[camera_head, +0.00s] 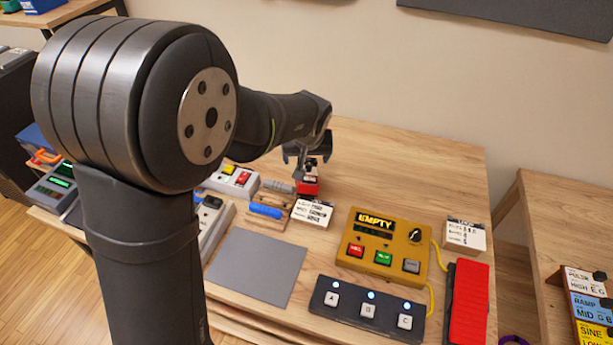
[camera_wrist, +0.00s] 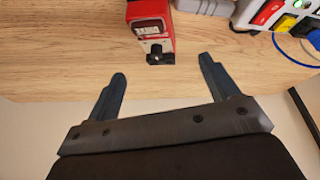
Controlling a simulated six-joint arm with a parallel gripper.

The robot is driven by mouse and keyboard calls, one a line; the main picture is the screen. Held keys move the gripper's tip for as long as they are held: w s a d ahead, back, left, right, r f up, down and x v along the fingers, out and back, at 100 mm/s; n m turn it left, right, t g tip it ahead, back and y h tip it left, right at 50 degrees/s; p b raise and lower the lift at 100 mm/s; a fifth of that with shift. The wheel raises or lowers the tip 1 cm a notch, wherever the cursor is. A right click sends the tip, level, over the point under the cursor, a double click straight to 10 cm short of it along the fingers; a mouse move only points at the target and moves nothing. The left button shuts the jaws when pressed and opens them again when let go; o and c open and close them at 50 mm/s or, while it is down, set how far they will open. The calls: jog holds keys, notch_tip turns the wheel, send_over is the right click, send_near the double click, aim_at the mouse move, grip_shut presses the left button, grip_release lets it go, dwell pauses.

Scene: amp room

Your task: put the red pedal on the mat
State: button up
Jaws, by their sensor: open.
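A small red pedal (camera_head: 311,187) stands on the wooden table behind a white card. In the wrist view the red pedal (camera_wrist: 149,12) shows a white label and a black knob, and lies just beyond my fingertips. My gripper (camera_head: 305,160) is above the red pedal in the head view, hiding part of it. In the wrist view my gripper (camera_wrist: 162,68) is open, with nothing between its two dark fingers. The flat grey mat (camera_head: 256,266) lies bare at the table's front, left of centre.
A yellow box reading EMPTY (camera_head: 383,243), a dark A-B-C switch box (camera_head: 367,308) and a long red-topped treadle (camera_head: 469,303) occupy the right. A white card (camera_head: 312,212) and a blue-handled item (camera_head: 266,210) lie between the red pedal and the mat. The table's back right is clear.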

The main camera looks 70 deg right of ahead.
aim_at(308, 172)
jog(key=s+r+t, duration=0.1)
jog(key=s+r, duration=0.3)
jog(key=shift+m+t, duration=0.4)
jog(key=x, duration=0.5)
jog(key=a+x, duration=0.1)
jog(key=x, duration=1.1)
jog(key=shift+a+f, duration=0.1)
jog(key=shift+f, duration=0.25)
jog(key=c, duration=1.5)
jog(key=shift+r, duration=0.6)
jog(key=r, duration=0.3)
jog(key=shift+s+a+r, duration=0.15)
jog(key=shift+s+r, duration=0.2)
jog(key=shift+s, duration=0.05)
jog(key=s+a+r, duration=0.1)
jog(key=s+r, duration=0.1)
jog(key=s, duration=0.1)
jog(key=s+a+r, duration=0.2)
jog(key=s, duration=0.1)
jog(key=s+a+r, duration=0.1)
jog(key=s+r, duration=0.1)
jog(key=s, duration=0.1)
jog(key=shift+s+a+r, duration=0.15)
jog(key=shift+s+a, duration=0.2)
jog(key=shift+a, duration=0.05)
